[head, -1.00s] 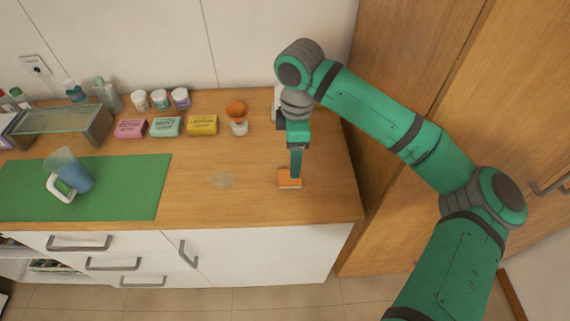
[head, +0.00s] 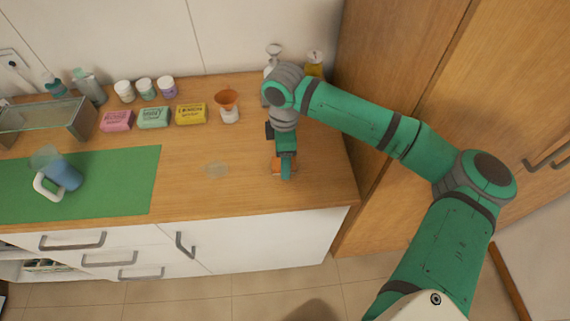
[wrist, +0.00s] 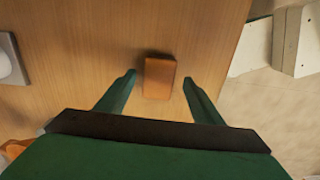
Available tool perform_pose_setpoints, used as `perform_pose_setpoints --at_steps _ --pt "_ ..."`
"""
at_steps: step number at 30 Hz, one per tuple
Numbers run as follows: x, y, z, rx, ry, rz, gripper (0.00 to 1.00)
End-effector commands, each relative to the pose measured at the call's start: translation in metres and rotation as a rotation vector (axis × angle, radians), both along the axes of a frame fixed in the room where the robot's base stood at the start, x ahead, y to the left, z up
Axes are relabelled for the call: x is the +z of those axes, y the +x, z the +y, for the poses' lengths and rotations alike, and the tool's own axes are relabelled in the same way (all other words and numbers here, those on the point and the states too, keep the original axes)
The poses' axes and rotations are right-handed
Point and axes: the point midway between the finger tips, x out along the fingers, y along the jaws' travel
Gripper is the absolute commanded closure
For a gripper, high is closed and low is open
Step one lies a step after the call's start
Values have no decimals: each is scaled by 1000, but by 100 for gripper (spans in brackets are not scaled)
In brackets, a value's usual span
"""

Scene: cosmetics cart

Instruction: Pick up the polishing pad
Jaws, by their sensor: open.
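The polishing pad is a small orange-brown block (wrist: 159,78) on the wooden counter, seen in the wrist view between my two fingers. My gripper (wrist: 159,83) is open, with one finger on each side of the pad and a gap visible on both sides. In the head view the pad (head: 277,167) is partly hidden behind my gripper (head: 286,177), which points down over it. I cannot tell how far the fingertips are above the counter.
The counter (head: 320,195) has its front edge close to the pad. A faint smear (head: 216,169) lies to the left.

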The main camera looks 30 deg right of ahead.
Motion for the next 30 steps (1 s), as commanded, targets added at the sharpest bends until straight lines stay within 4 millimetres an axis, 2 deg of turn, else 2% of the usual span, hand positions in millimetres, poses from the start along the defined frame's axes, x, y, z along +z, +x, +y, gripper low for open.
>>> perform_pose_setpoints --at_steps 4,11,12,17,18,30 --pt "-13 0 0 0 0 1 39" --pt "-15 0 0 -1 0 0 39" --pt "-15 0 0 -1 0 0 41" --pt "-15 0 -1 -2 0 0 80" --pt "-15 0 -1 -2 0 0 84" --pt "-10 0 0 -1 1 -2 84"
